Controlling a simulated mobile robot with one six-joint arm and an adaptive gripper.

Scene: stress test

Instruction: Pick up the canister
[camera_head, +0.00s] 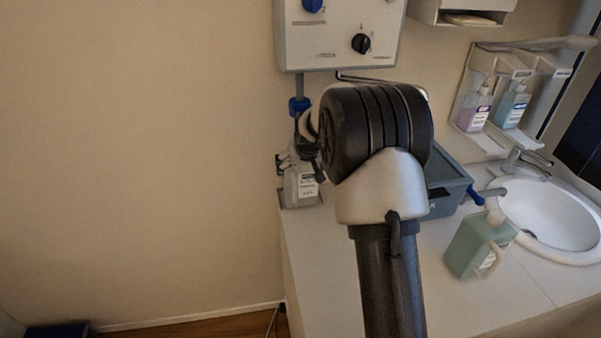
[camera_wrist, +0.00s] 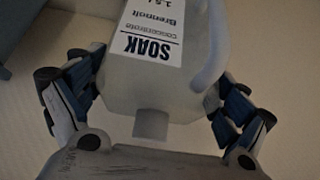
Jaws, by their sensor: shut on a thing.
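A pale, translucent canister (camera_head: 303,188) with a white label is at the back left corner of the white counter. It also shows in the wrist view (camera_wrist: 150,85), with its cap towards me, a handle at the right and "SOAK" on the label. My gripper (camera_head: 299,164) is above it, partly hidden by my arm. In the wrist view my gripper (camera_wrist: 157,72) has one finger on each side of the canister's upper part and is shut on it. I cannot tell whether its base touches the counter.
A grey-blue bin (camera_head: 447,187) stands right of my arm. A green canister (camera_head: 478,245) stands by the sink (camera_head: 555,222). A wall unit (camera_head: 338,35) hangs above the held canister. Two dispenser bottles (camera_head: 512,107) are on the wall at right. The front counter is clear.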

